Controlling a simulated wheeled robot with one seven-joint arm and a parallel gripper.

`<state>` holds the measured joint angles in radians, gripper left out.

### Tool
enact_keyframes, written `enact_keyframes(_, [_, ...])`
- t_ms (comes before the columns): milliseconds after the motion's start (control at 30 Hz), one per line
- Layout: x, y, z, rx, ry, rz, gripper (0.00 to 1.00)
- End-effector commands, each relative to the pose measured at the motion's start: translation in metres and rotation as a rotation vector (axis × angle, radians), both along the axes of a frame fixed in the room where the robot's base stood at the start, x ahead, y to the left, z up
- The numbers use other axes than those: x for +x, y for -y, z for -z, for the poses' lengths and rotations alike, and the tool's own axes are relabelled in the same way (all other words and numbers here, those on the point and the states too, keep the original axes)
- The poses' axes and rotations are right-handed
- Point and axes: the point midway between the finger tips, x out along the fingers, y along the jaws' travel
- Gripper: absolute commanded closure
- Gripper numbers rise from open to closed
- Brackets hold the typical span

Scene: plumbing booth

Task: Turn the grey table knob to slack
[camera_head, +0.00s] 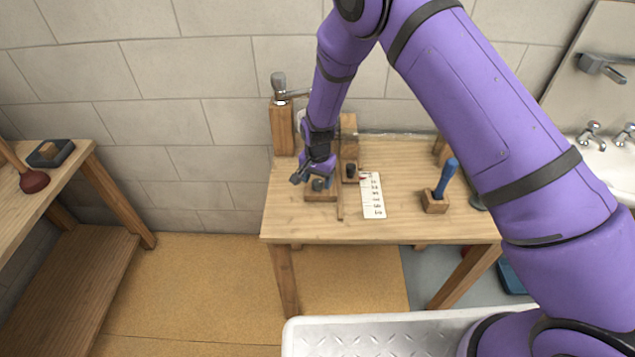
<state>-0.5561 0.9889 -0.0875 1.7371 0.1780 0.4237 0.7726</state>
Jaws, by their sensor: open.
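The grey table knob (318,185) appears as a small grey round piece on a low wooden block (320,197) at the left part of the wooden table. My gripper (312,175) is open and right above the knob, close over it. Its fingers and wrist hide part of the knob and block. I cannot tell whether the fingers touch the knob or which way the knob is set.
A dark knob (351,171) stands just right, before an upright wooden block (349,135). A white marked card (371,196) lies beside it. A blue-handled tool stands in a wooden holder (435,204). A metal tap (280,88) tops a post behind. The table's front right (440,230) is clear.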

Motion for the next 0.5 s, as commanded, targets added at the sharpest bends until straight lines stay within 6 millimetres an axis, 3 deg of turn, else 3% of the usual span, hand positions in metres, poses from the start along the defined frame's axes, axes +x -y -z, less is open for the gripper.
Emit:
enact_keyframes(200, [0.000, 0.000, 0.016, 0.001, 0.000, 0.000, 0.37])
enact_keyframes(500, [0.000, 0.000, 0.017, 0.001, 0.000, 0.000, 0.37])
